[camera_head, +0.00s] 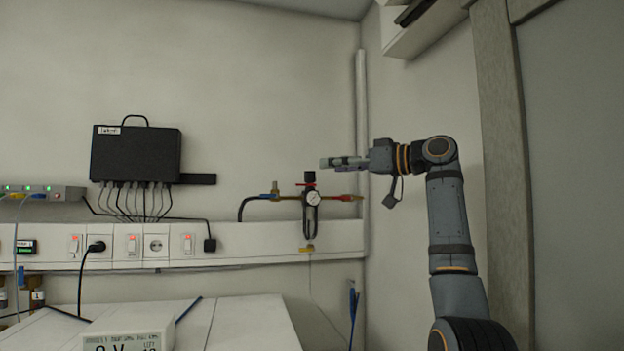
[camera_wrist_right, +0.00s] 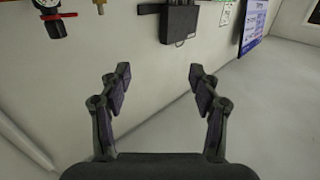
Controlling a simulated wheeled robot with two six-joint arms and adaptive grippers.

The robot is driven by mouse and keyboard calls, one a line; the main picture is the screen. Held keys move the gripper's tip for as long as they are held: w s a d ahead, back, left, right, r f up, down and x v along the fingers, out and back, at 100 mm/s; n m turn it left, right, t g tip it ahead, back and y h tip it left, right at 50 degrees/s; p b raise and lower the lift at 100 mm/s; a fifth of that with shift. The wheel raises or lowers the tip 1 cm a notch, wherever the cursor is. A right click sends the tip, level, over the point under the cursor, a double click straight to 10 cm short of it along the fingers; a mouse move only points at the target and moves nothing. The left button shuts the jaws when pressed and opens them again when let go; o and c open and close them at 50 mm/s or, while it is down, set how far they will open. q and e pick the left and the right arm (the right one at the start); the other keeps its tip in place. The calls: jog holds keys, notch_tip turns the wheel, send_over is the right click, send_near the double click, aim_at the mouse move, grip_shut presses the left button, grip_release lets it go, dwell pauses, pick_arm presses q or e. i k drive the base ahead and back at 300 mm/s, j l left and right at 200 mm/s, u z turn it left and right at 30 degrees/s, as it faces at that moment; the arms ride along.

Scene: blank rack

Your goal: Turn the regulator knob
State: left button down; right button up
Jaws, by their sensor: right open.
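The regulator (camera_head: 312,197) is mounted on the wall rail, with a round white gauge, a red fitting on its right and a brass one on its left. Its dark knob with red (camera_head: 310,178) sits on top, upright. My right gripper (camera_head: 326,163) reaches in from the right, pointing left, and appears slightly above and right of the knob. In the right wrist view the gripper (camera_wrist_right: 159,73) is open and empty, fingers spread. Part of the regulator (camera_wrist_right: 54,28) shows at that view's upper left, outside the fingers. My left gripper is not in view.
A black box (camera_head: 135,153) with cables hangs on the wall to the left. Sockets and switches line the white rail (camera_head: 270,237). A white bench (camera_head: 250,322) with a meter (camera_head: 128,335) stands below. A vertical pipe (camera_head: 361,120) runs up the corner.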

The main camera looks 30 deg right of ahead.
aim_at(309, 177)
jog(key=i+l, duration=0.8)
